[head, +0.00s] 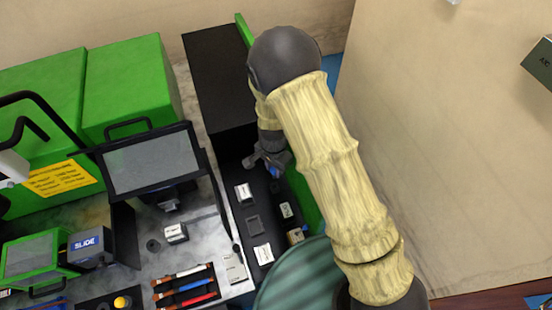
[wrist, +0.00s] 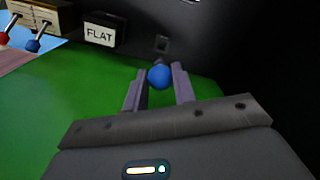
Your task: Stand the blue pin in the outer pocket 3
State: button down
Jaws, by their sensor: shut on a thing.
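My gripper (head: 270,163) is over the far part of the narrow black bench strip, partly hidden by my arm. In the wrist view my gripper (wrist: 158,88) is shut on the blue pin (wrist: 159,77), whose round blue head shows between the fingers. A bit of blue, likely the same pin (head: 274,172), shows at the fingertips in the head view. A small square socket (wrist: 161,44) lies beyond the fingers, apart from the pin. A square dark pocket (head: 254,223) shows on the strip. I cannot tell which is outer pocket 3. The pin's lower end is hidden.
A black block labelled FLAT (wrist: 100,30) stands beyond the fingers at left, near red and blue knobbed pins (wrist: 35,43). A screen (head: 152,162) stands left of the strip. White label plates (head: 243,192) and a green drum (head: 300,280) are close by.

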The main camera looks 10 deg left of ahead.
aim_at(274, 176)
jog(key=shift+w, duration=0.3)
jog(key=shift+f+b, duration=1.9)
jog(key=shift+f, duration=1)
jog(key=shift+s+f+b, duration=0.1)
jog(key=shift+f+b, duration=0.85)
jog(key=shift+f, duration=0.85)
dwell(0.4)
jog(key=c, duration=1.1)
grip_release()
jog(key=shift+o, duration=0.2)
notch_tip(274, 176, up, 18)
jog(key=shift+f+b, duration=0.25)
jog(key=shift+b, duration=0.65)
